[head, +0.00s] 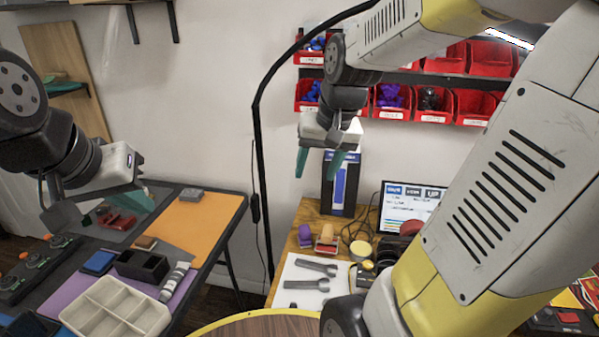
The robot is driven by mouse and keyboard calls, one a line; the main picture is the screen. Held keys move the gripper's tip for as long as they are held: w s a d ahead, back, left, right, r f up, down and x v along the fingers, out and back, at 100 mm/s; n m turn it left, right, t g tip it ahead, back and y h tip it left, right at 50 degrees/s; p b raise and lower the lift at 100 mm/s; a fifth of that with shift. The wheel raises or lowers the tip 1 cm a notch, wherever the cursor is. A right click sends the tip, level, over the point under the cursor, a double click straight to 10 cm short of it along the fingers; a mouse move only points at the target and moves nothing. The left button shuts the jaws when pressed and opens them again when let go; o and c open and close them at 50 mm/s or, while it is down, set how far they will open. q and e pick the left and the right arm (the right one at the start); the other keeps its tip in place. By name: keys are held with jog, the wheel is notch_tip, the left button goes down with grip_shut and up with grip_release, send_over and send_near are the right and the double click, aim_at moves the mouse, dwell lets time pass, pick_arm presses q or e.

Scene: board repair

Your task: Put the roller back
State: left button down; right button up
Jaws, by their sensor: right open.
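I cannot pick out the roller with certainty. A small tan and red piece (327,240) stands on the wooden bench beside a purple piece (305,236); they are too small to name. My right gripper (315,177) hangs above the bench, its two teal fingers apart with nothing between them. It is left of an upright dark panel with a blue strip (340,186). My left gripper (132,203) is over the dark table at the left. One teal finger shows, and its grip is unclear. Red pieces (117,220) lie behind and below it.
The left table holds an orange mat (203,222), a cream divided tray (115,308), a black box (142,266) and a tube (174,281). Wrenches lie on a white sheet (300,265). Red bins (391,101) hang on the wall. A monitor (408,206) stands at the right.

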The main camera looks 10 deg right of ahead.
jog(key=s+a+r+n+t, duration=0.1)
jog(key=s+a+r, duration=0.1)
jog(key=s, duration=0.3)
jog(key=s+a+r+n+t+y, duration=0.1)
jog(key=s, duration=0.3)
jog(key=shift+s+a+r, duration=0.35)
jog(key=shift+r, duration=0.05)
dwell(0.5)
